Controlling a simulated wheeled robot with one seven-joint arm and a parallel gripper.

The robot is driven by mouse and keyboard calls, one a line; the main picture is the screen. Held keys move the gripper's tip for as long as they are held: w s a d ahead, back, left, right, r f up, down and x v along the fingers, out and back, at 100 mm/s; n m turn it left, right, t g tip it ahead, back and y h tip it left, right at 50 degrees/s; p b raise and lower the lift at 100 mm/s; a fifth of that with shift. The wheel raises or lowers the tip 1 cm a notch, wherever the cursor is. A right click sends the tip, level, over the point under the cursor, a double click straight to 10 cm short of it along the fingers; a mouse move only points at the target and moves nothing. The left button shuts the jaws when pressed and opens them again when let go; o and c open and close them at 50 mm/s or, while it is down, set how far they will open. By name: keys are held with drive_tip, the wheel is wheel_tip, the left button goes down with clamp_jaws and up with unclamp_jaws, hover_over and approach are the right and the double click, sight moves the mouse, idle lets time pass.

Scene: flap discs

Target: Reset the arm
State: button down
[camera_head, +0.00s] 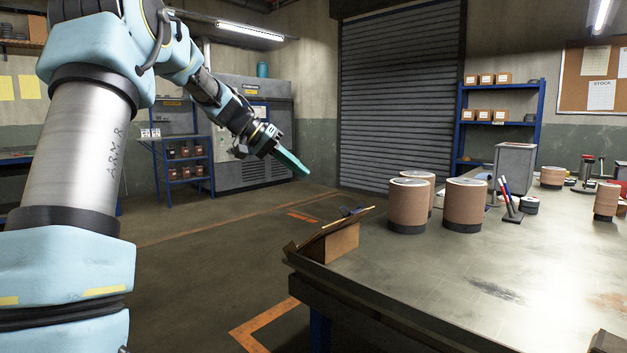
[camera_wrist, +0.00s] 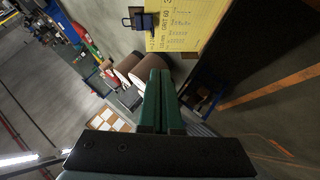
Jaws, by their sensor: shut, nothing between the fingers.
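My arm (camera_head: 75,160) rises on the left of the head view and reaches toward the middle. My gripper (camera_head: 290,163) has green fingers and hangs in the air over the floor, left of the workbench and apart from it. In the wrist view my gripper (camera_wrist: 159,90) shows its two green fingers lying side by side, shut with nothing between them.
The workbench (camera_head: 440,280) fills the right. Several brown cylindrical stacks (camera_head: 408,205) stand on it. The floor (camera_head: 200,270) left of the bench is clear.

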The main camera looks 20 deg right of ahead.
drive_tip(key=shift+w+a+r, duration=0.2)
drive_tip(key=shift+a+r, duration=0.15)
drive_tip(key=shift+a, duration=0.35)
drive_tip(key=s+a+f+n+t+y+p, duration=0.1)
drive_tip(key=s+a+f+n+y+p, duration=0.1)
drive_tip(key=s+a+f, duration=0.3)
drive_tip(key=s+a+f+n+t+y+p, duration=0.1)
drive_tip(key=s+a+f+n+y+p, duration=0.1)
drive_tip(key=s+a, duration=0.8)
drive_tip(key=s+a+f+n+t+y+p, duration=0.1)
drive_tip(key=s+a+f+n+y+p, duration=0.2)
drive_tip(key=s+a+f, duration=0.5)
drive_tip(key=a+n+y, duration=0.1)
drive_tip(key=a+y, duration=0.1)
drive_tip(key=shift+a+f+n+y, duration=0.2)
drive_tip(key=shift+a+n+y, duration=0.1)
drive_tip(key=shift+a+y, duration=0.1)
